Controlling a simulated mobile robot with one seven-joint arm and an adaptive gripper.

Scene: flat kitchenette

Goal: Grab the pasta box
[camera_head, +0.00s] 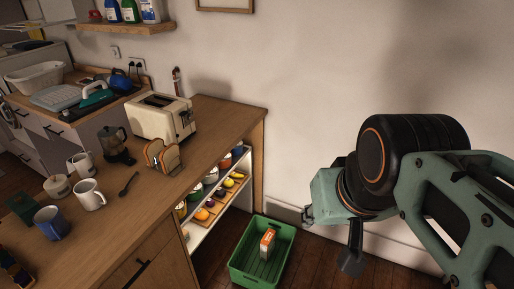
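A small orange and white box (268,241) stands upright in the green crate (240,273) on the floor; it looks like the pasta box, but its label is too small to read. My arm comes in from the right. My gripper (352,262) appears as a dark part at the lower end of the arm, pointing down, to the right of the crate and apart from the box. Its fingers cannot be made out clearly, so I cannot tell whether it is open. Nothing is seen held in it.
A wooden counter (222,112) stands on the left with a toaster (160,118), bread slices (161,157), moka pot (116,146) and mugs (89,194). Its open shelf (214,214) holds fruit beside the crate. The wall (320,90) is behind; some bare floor (308,266) shows right of the crate.

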